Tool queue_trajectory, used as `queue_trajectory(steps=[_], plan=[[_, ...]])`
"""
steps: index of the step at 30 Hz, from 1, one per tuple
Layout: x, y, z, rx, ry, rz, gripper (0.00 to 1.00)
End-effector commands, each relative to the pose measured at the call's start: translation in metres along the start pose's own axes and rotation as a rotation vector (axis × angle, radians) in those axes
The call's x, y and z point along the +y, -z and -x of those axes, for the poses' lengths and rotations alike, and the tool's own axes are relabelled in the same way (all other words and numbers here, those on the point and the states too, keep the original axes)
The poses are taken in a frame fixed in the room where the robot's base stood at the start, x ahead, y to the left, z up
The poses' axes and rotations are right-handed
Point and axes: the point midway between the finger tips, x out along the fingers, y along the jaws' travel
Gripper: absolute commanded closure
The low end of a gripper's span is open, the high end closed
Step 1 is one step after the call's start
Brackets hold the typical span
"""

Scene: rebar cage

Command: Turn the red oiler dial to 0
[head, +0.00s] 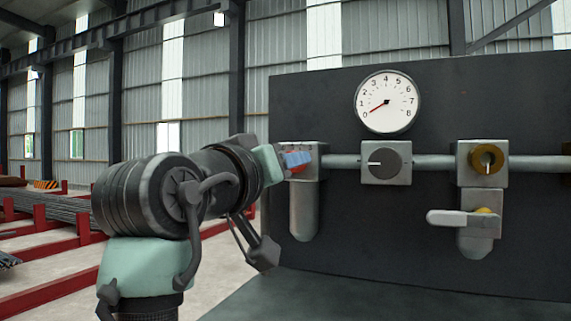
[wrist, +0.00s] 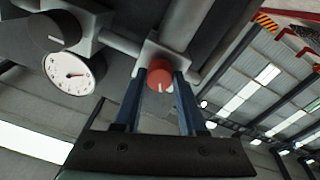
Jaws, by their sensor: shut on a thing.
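The red oiler dial (wrist: 160,74) shows in the wrist view on the face of a grey block (wrist: 154,48). A short white mark shows on its edge nearest my gripper; no number scale is legible around it. My gripper (wrist: 159,76) is shut on the dial, one blue finger on each side. In the head view my gripper (head: 299,160) is at the left block (head: 318,148) on the panel, and my fingers and arm hide most of the dial.
A round gauge (head: 387,102) has its red needle near 0. Right of my gripper are a dark knob (head: 383,163), a brass knob (head: 487,159) and a lever (head: 458,218). A grey bowl (head: 304,211) hangs below the left block.

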Motion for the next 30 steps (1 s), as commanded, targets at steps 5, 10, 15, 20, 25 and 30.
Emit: queue_trajectory(steps=[5,10,15,20,25,30], plan=[[0.0014,0.0011,-0.0001,0.008,0.005,0.116,1.0],[0.0015,0.0012,0.0001,0.011,0.009,0.193,1.0],[0.001,0.0013,0.0002,0.013,0.013,0.235,1.0],[0.0009,0.0016,0.0004,0.015,0.014,0.25,1.0],[0.001,0.0017,0.0005,0.015,0.014,0.253,1.0],[0.001,0.0018,0.0005,0.016,0.013,0.253,1.0]])
